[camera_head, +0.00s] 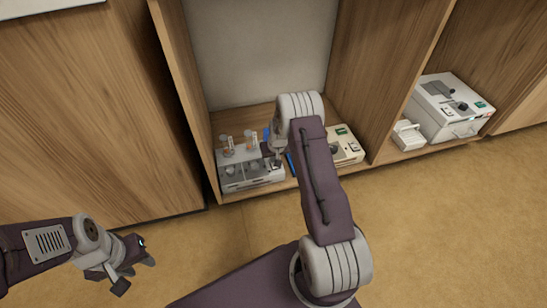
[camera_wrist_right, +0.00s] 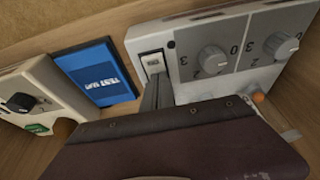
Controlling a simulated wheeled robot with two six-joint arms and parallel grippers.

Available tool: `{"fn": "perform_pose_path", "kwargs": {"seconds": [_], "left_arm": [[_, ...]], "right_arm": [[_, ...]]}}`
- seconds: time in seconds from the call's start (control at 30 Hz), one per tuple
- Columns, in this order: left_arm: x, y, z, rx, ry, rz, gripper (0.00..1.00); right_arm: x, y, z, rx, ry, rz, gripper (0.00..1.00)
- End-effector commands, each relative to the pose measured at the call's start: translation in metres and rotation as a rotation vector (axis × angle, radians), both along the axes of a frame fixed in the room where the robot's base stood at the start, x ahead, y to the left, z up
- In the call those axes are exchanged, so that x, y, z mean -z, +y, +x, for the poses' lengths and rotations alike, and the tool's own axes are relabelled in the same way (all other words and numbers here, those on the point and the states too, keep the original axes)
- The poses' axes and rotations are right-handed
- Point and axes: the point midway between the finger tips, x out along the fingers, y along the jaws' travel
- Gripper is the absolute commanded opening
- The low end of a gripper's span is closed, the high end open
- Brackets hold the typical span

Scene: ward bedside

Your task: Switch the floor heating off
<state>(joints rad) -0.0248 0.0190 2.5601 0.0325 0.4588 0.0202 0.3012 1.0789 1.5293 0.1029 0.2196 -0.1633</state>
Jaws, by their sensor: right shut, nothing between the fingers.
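A grey control box (camera_head: 250,178) with several knobs stands in the low left compartment; in the right wrist view it shows round grey knobs (camera_wrist_right: 213,60) with printed numbers. A small rocker switch (camera_wrist_right: 153,62) sits at its corner. I cannot read a label naming the floor heating. My right gripper (camera_wrist_right: 155,95) is shut and empty, its tip close below the switch; I cannot tell whether it touches. In the head view my right gripper (camera_head: 276,153) is partly hidden by its wrist. My left gripper (camera_head: 137,275) is open and empty above the floor at left.
A blue box (camera_wrist_right: 98,72) with white lettering lies beside the control box. A beige device (camera_head: 347,147) with a black knob (camera_wrist_right: 20,103) stands to its right in the head view. Wooden partitions bound the compartments; the floor in front is clear.

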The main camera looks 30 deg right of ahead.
Motion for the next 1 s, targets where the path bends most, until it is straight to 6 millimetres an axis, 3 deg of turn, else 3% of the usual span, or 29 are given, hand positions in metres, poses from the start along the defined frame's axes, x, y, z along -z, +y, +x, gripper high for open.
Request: {"fn": "perform_pose_path", "kwargs": {"seconds": [0.27, 0.63, 0.87, 1.0], "left_arm": [[-0.008, 0.0, 0.0, 0.0, 0.0, 0.0, 0.36], [-0.012, 0.0, 0.0, 0.0, 0.0, 0.0, 0.36], [-0.065, 0.0, 0.0, 0.0, 0.0, 0.0, 0.36], [-0.081, 0.0, 0.0, 0.0, 0.0, 0.0, 0.36]], "right_arm": [[-0.001, 0.004, -0.014, 0.001, 0.007, 0.003, 0.0], [-0.006, 0.004, -0.014, 0.0, 0.003, 0.001, 0.0], [-0.059, 0.007, -0.013, -0.002, 0.004, 0.001, 0.0], [-0.087, 0.01, -0.026, -0.001, 0.004, 0.002, 0.0]]}}
